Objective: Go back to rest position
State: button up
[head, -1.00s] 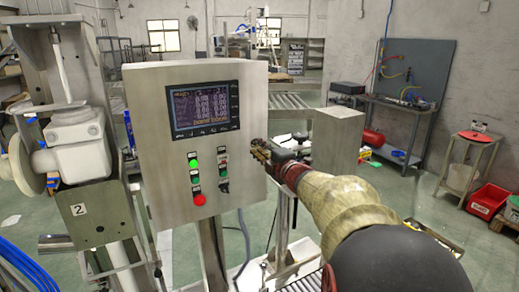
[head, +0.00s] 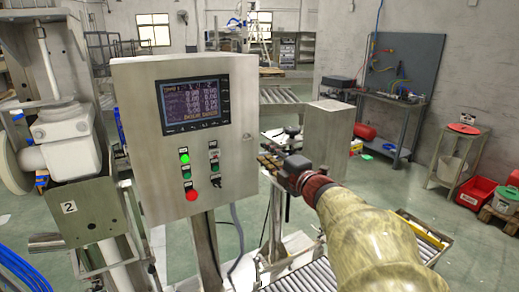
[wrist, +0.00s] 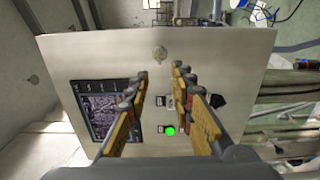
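My gripper (head: 268,163) is at the end of my arm, a little to the right of the control panel (head: 149,187) in the head view. In the wrist view my gripper (wrist: 160,72) shows two fingers apart with nothing between them, pointing at the panel face (wrist: 205,48). The panel is a grey metal box with a dark screen (head: 194,104), a lit green button (head: 184,157), and a red button (head: 191,195). The green light (wrist: 170,131) also shows between the fingers in the wrist view. I cannot tell the exact gap to the panel, but no contact shows.
A grey metal box (head: 328,135) stands behind my arm. A roller conveyor (head: 318,268) lies below it. A workbench (head: 394,112), a small table (head: 466,131) and red bins (head: 476,192) stand at the right. A white machine (head: 70,140) is close at the left. Open green floor shows at right.

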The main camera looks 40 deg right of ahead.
jog(key=shift+v, duration=0.85)
